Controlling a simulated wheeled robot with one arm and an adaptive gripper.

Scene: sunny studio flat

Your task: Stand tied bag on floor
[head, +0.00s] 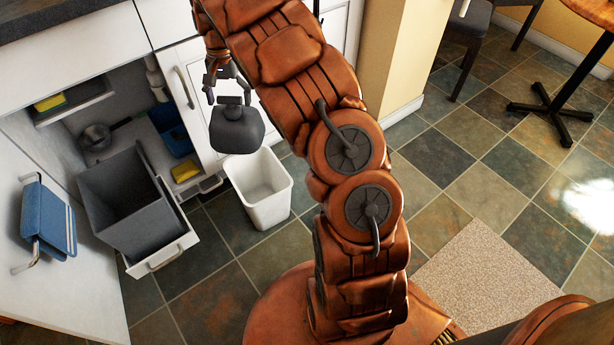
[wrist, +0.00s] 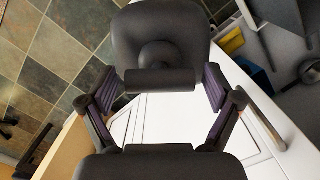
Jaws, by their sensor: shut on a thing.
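My gripper (head: 229,88) is shut on the top of the dark grey tied bag (head: 237,131) and holds it hanging below the fingers. The bag looks roughly upright, with a rounded, boxy body. In the head view it overlaps the back rim of a white bin; its height above the floor is hard to tell. In the wrist view, the bag (wrist: 160,22) fills the top middle, beyond my gripper (wrist: 160,90), whose purple-sided fingers flank its knotted top. The tiled floor (head: 215,285) is bare in front of the cabinet. The bag's underside is hidden.
The open white bin (head: 282,205) stands on the floor just below the bag in the picture. A pulled-out drawer with a grey bin (head: 122,200) and an open cabinet door with a blue towel (head: 47,220) are to the left. A beige mat (head: 485,280) lies right.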

